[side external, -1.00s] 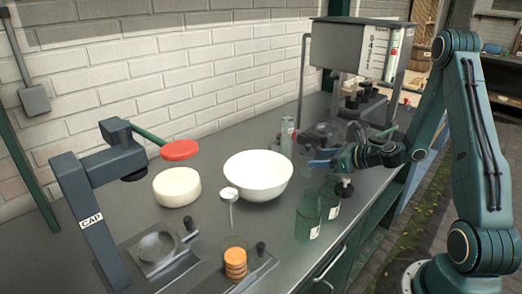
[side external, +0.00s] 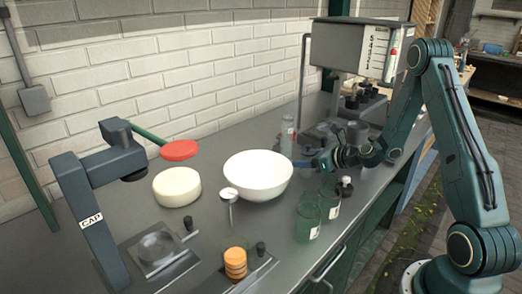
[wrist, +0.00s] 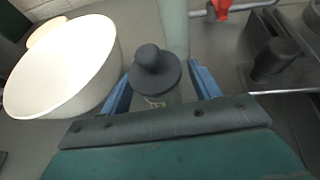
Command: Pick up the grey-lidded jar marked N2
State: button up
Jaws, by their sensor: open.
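A jar with a dark grey knobbed lid (wrist: 154,70) stands upright in the wrist view, between the two blue fingers of my gripper (wrist: 160,88). Pale marking shows on its side below the lid, but I cannot read it. The fingers lie on either side of the jar with small gaps visible, so my gripper is open around it. In the side view my gripper (side external: 318,163) is beside the right edge of the white bowl, low over the bench. I cannot clearly make out the jar there; my gripper and wrist hide that spot.
The white bowl (side external: 258,176) is close on the left of my gripper. A clear bottle (side external: 288,135) stands behind. A dispenser (side external: 365,50) is at the back right.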

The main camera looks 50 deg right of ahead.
dwell(0.4)
jog(key=c, duration=1.1)
jog(key=shift+r, duration=0.2)
notch_tip(320, 180, up, 20)
jog(key=shift+f, duration=0.15)
dwell(0.6)
